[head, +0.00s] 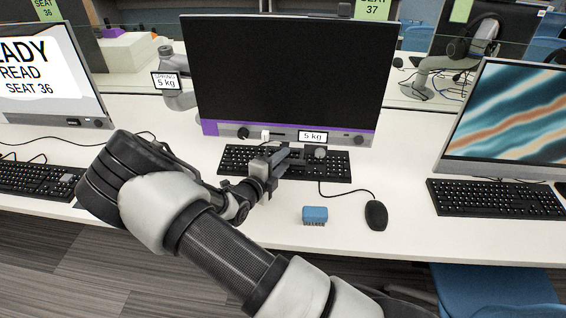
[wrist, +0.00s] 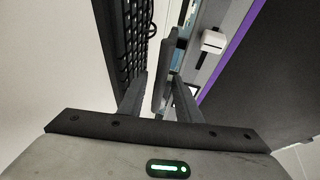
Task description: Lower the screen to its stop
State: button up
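The black screen (head: 285,75) stands upright above its keyboard (head: 235,160) in the head view, with a purple strip and a grey lower bar. Round knobs and a "5 kg" label (head: 313,136) sit along that bar. My gripper (head: 298,157) is in front of the bar, over the keyboard. In the wrist view my gripper (wrist: 158,100) has its fingers apart, with a narrow grey piece between them. I cannot tell whether they touch it. The screen (wrist: 270,80) shows at the right there, beside a white slider (wrist: 213,42).
A blue block (head: 314,215) and a black mouse (head: 376,215) lie on the white desk (head: 280,235) in front. A second "5 kg" label (head: 166,81) is on the grey stand arm behind. Other screens stand left (head: 50,70) and right (head: 515,115).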

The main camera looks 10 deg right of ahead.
jog(key=shift+w+d, duration=0.2)
grip_shut()
jog(key=shift+s+f, duration=0.15)
jog(key=shift+f, duration=1.35)
jog(key=shift+c, duration=0.7)
grip_release()
jog(key=shift+f, duration=0.1)
jog(key=shift+o, duration=0.7)
